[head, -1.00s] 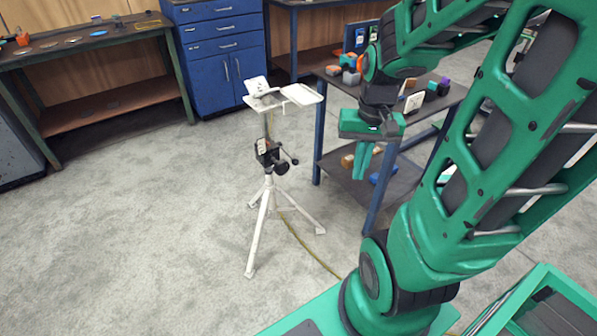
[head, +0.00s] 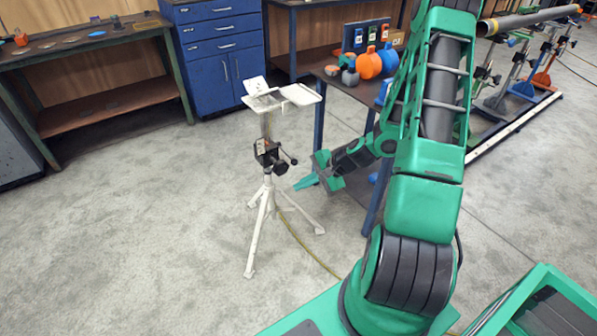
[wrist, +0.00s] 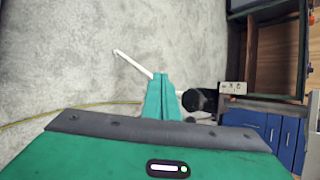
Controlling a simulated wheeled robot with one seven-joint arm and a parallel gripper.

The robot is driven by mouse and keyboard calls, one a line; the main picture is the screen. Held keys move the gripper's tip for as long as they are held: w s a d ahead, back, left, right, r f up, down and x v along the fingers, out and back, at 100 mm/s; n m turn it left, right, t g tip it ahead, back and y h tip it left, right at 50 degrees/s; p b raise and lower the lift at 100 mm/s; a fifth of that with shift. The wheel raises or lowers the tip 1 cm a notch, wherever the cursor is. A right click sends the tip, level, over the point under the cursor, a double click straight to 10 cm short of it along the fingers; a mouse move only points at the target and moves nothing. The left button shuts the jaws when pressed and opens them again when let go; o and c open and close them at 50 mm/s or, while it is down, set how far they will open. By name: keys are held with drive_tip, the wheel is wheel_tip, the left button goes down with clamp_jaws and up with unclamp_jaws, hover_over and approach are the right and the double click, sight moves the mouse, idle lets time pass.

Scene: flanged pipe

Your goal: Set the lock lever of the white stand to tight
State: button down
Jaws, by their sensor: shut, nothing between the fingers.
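The white stand (head: 262,215) is a tripod with a small tray on top, standing on the floor in the head view. Its black clamp (head: 266,152) sits on the column, with a round black knob (head: 281,167) and a thin lever with a dark ball end (head: 294,161). My gripper (head: 298,186) is shut and empty, pointing left, just right of and a little below the lever in the picture. In the wrist view the closed fingers (wrist: 161,98) point toward a white leg (wrist: 135,64). The knob (wrist: 200,100) shows right of them. The lever cannot be made out there.
A dark workbench (head: 345,88) with orange and blue objects stands behind my arm. A blue drawer cabinet (head: 220,55) and a left bench (head: 95,40) stand at the back. A yellow cable (head: 305,250) runs along the floor. Floor left of the stand is clear.

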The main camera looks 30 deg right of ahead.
drive_tip(key=w+d+f+m+t+h, duration=0.2)
drive_tip(key=d+f+m+t+h, duration=0.1)
drive_tip(key=m, duration=0.6)
drive_tip(key=w+d+f+m+t+h, duration=0.2)
drive_tip(key=d+f+m, duration=0.4)
drive_tip(key=m, duration=0.3)
drive_tip(key=shift+w+d+f+t+h, duration=0.15)
drive_tip(key=shift+w+f+t+h, duration=0.25)
drive_tip(key=shift+w+t, duration=0.6)
drive_tip(key=x, duration=1)
drive_tip(key=shift+a+r, duration=0.15)
drive_tip(key=shift+r, duration=0.95)
drive_tip(key=shift+a+r, duration=0.15)
drive_tip(key=shift+r, duration=0.9)
drive_tip(key=shift+d, duration=0.1)
